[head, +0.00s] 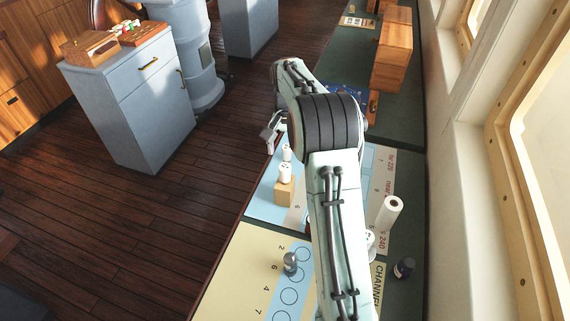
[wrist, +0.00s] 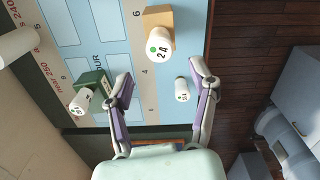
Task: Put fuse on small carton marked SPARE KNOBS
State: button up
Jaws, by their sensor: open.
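My gripper (wrist: 164,90) is open and empty, its fingers spread above the chart table. In the wrist view a small white fuse (wrist: 182,89) shows between the fingers, nearer the right one; I cannot tell its height gap. It seems to be the rear white fuse (head: 287,152) in the head view. A larger white fuse (wrist: 157,49) marked "2A" is on a tan carton (wrist: 159,15). Another white fuse (wrist: 78,104) is at a green carton (wrist: 97,79) beside the left finger; on or beside it I cannot tell. I cannot read SPARE KNOBS on either carton.
A white roll (head: 390,211) and a dark jar (head: 404,268) are by the window side. A wooden box (head: 393,55) stands at the far end. My arm hides part of the table.

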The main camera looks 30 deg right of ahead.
aim_at(285, 166)
notch_tip(285, 166, up, 3)
jog(key=shift+r, duration=0.15)
jog(key=s+a+r+n, duration=0.2)
jog(key=s+a+r, duration=0.25)
jog(key=s, duration=0.35)
jog(key=s+a+r+n, duration=0.2)
jog(key=s+a+r, duration=0.1)
jog(key=s+a, duration=0.35)
jog(key=s+a+f+n, duration=0.2)
jog(key=s, duration=0.7)
jog(key=s+a+f+n, duration=0.2)
jog(key=s+a, duration=0.1)
jog(key=s, duration=0.6)
jog(key=shift+y, duration=0.4)
